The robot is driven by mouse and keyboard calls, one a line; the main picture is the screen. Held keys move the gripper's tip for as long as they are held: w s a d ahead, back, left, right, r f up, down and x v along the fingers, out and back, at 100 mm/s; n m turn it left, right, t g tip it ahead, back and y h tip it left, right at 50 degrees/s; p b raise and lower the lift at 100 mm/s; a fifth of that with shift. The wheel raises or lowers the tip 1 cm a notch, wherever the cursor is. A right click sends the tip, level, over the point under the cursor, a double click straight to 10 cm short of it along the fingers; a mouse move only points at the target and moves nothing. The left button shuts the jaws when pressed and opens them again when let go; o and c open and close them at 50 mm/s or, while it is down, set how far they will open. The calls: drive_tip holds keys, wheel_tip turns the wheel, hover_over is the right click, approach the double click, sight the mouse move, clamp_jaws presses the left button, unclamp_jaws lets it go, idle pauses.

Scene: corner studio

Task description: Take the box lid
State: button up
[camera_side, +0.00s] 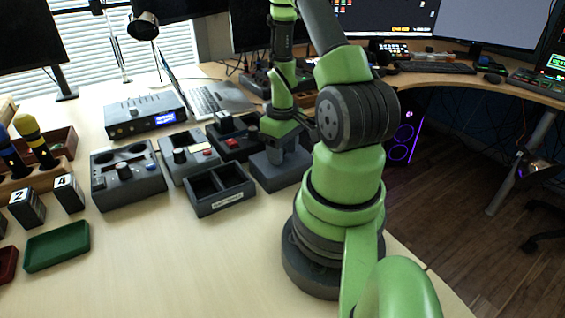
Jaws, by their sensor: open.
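My gripper (287,150) points down at the middle of the table, its fingers apart, just over a dark grey block-like piece (280,175). This piece may be the box lid; the fingers hide its top, and I cannot tell whether they touch it. Just left of it, an open dark box (219,206) with two compartments and a pale label on its front stands on the table. No lid lies on this box.
Control boxes with knobs (126,187) (188,155) and a red-button box (234,141) stand close behind and left. A blue-display unit (145,115) and a laptop (215,98) are farther back. A green tray (57,246) and numbered blocks (68,193) lie left. The front table is clear.

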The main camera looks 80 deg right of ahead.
clamp_jaws()
drive_tip(key=shift+r, duration=0.15)
